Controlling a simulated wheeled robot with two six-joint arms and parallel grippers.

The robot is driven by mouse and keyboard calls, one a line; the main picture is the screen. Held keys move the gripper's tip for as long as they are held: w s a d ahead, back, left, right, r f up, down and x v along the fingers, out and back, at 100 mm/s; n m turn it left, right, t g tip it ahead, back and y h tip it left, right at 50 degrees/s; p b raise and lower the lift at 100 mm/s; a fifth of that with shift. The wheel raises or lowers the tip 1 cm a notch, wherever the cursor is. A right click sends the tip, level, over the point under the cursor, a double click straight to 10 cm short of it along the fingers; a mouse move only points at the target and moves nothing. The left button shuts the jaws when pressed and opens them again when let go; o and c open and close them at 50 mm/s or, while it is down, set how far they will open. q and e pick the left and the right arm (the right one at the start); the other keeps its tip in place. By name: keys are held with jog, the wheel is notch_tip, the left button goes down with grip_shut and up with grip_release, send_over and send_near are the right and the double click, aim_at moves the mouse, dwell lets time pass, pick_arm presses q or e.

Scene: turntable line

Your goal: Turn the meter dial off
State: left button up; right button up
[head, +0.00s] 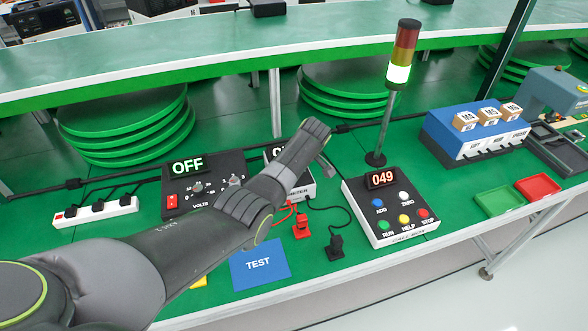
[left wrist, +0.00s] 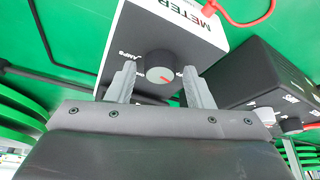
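The meter (head: 304,191) is a white box with a dark face, mostly hidden behind my left arm in the head view. Only the start of its display, "O", shows there. In the left wrist view the meter (left wrist: 205,38) appears upside down, with a round grey dial (left wrist: 160,66) bearing a red mark. My left gripper (left wrist: 160,76) is open, one finger on each side of the dial, with a visible gap on both sides. In the head view my left gripper (head: 326,165) is over the meter, its fingertips hardly visible. My right gripper is not in view.
A black volts unit (head: 205,206) reading OFF stands left of the meter. A call box (head: 392,228) reading 049 and a signal tower (head: 397,75) stand right. Red plug (head: 301,227), black plug (head: 335,246) and blue TEST card (head: 259,264) lie in front.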

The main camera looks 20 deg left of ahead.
pick_arm(q)
jog(key=shift+o, duration=0.3)
jog(key=shift+r, duration=0.25)
jog(key=v, duration=1.7)
jog(key=shift+b, duration=0.4)
jog(key=shift+a, duration=0.1)
